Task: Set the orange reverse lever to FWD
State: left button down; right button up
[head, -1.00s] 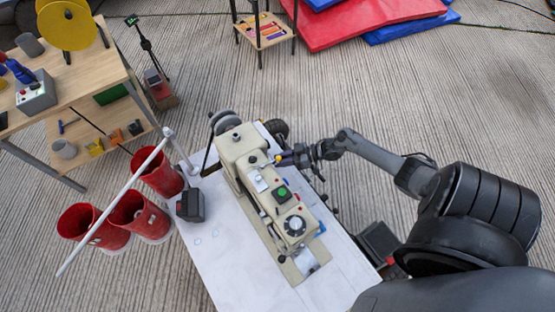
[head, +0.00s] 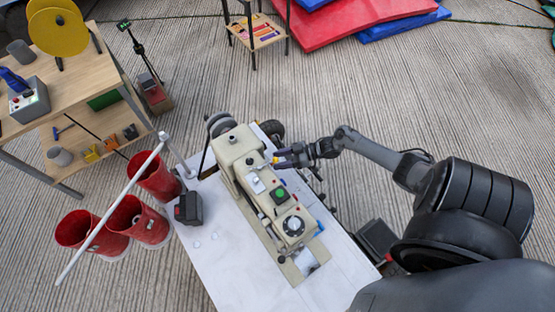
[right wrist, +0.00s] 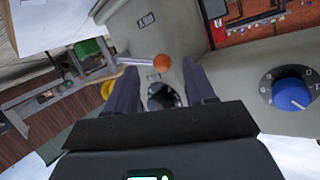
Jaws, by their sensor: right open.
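The beige sewing machine (head: 236,146) stands on a white table (head: 230,262). In the right wrist view, the reverse lever shows as a silver rod with an orange ball knob (right wrist: 162,62). The rod runs to the left of the knob, close to the machine's grey-beige face. A dark label with light letters (right wrist: 147,20), seemingly REV, is near it. My right gripper (head: 279,158) is at the machine's right side. In the wrist view its two dark fingers (right wrist: 161,72) are open, with the knob in the gap near the tips. I cannot tell whether they touch it. My left gripper is out of view.
A blue-capped dial (right wrist: 291,94) and a black round part (right wrist: 162,96) are close to the fingers. On the machine are a green button (head: 280,194) and a white-faced dial (head: 293,226). A black block (head: 188,208) lies on the table. Red buckets (head: 135,220) stand left of it.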

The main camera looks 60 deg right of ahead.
jog(key=p+v, duration=0.2)
jog(key=v, duration=0.7)
jog(key=shift+s+d, duration=0.2)
